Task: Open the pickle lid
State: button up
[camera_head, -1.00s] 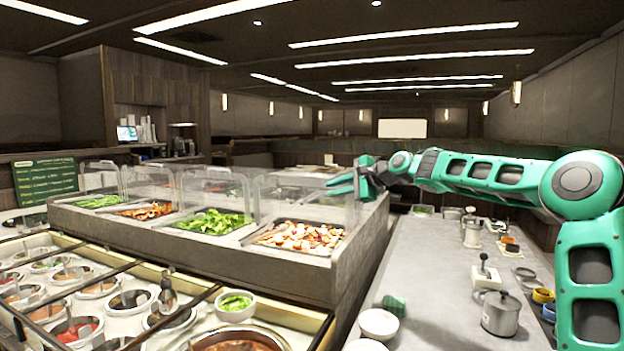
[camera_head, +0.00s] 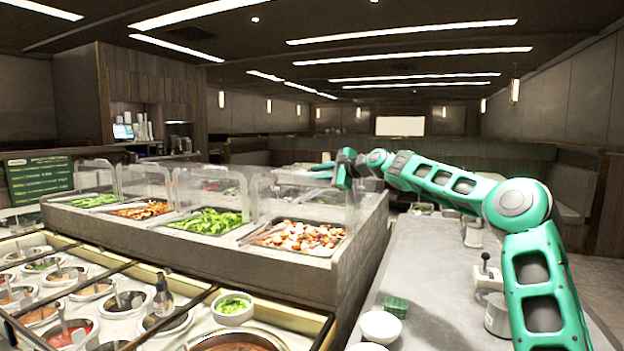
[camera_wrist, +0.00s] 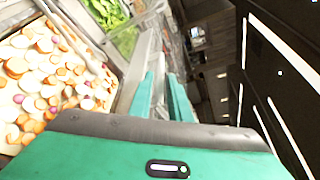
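My gripper (camera_head: 335,170) is high at the back right end of the raised food counter, near the clear covers, with nothing visibly held. In the wrist view its two green fingers (camera_wrist: 164,92) are apart with a gap between them. Several clear covers (camera_head: 292,202) stand over the food trays. No label shows which one is the pickle lid. The nearest tray holds chopped pale and orange pieces (camera_head: 303,236), also at the left of the wrist view (camera_wrist: 45,75). Leafy greens (camera_head: 210,221) lie in the tray beside it.
Sauce wells (camera_head: 92,290) with ladles fill the lower left. A small bowl of chopped greens (camera_head: 233,307) sits on their edge. The grey side counter (camera_head: 430,290) holds white bowls (camera_head: 380,327), a green block (camera_head: 396,306) and a pump dispenser (camera_head: 487,275). My arm spans above it.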

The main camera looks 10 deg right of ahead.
jog(key=shift+x, duration=0.8)
